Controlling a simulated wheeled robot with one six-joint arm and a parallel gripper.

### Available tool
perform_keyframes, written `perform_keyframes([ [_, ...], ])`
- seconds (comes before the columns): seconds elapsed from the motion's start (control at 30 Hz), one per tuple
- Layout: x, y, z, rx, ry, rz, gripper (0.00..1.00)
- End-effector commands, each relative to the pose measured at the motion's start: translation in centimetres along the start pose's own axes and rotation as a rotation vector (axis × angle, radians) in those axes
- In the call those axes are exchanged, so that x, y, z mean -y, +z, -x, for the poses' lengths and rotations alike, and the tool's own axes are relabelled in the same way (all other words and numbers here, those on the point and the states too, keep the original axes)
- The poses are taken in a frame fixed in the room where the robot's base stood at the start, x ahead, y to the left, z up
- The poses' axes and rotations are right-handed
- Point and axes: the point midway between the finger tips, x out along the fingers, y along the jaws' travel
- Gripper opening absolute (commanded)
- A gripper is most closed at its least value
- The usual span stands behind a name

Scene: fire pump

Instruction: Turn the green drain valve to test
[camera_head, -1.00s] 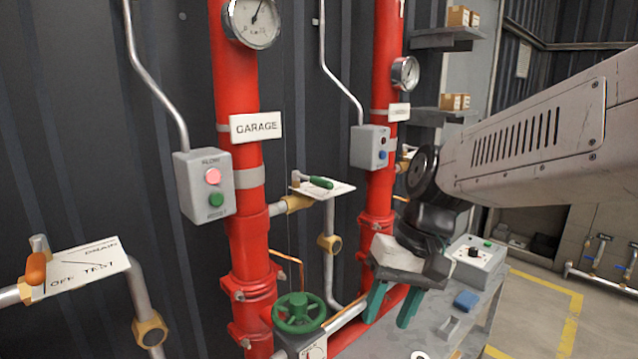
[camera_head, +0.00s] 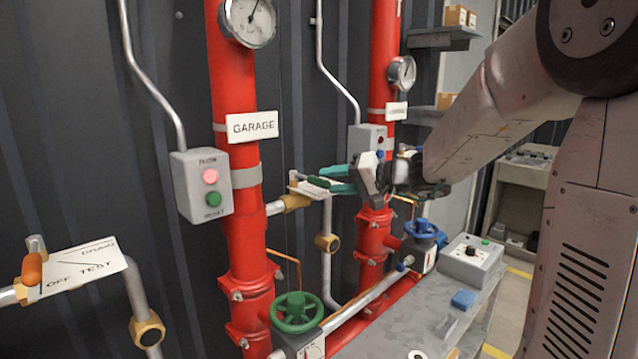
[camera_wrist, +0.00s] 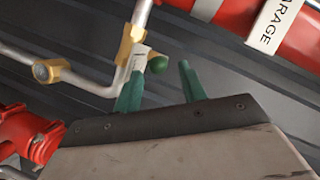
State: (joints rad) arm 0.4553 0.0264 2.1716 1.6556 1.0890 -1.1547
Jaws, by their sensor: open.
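The green drain valve handle (camera_head: 317,182) sits at a small white label plate (camera_head: 297,187) on the pipe between the two red risers. In the wrist view, the rounded end of the green handle (camera_wrist: 158,64) shows between the fingertips, slightly nearer the left finger. My gripper (camera_head: 328,180) is open, with its teal fingers pointing left at the handle from the right. I cannot tell whether either finger touches it. The fingers hide part of the plate, and its lettering is unreadable.
An orange-handled drain valve (camera_head: 32,268) with an OFF/TEST plate is at the left. A green handwheel (camera_head: 297,312) and blue handwheel (camera_head: 420,229) stand below. A grey bench (camera_head: 405,325) is at lower right.

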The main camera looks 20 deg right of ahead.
Motion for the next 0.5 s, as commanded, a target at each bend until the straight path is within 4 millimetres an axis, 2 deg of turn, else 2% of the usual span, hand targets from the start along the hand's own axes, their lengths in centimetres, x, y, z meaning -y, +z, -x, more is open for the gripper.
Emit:
perform_keyframes([
  [0.03,0.0,0.1,-1.0,0.005,-0.002,-0.001,0.41],
  [0.2,0.0,0.1,-3.3,0.004,-0.001,0.000,0.41],
  [0.5,0.0,0.1,-4.3,0.001,0.000,-0.001,0.41],
])
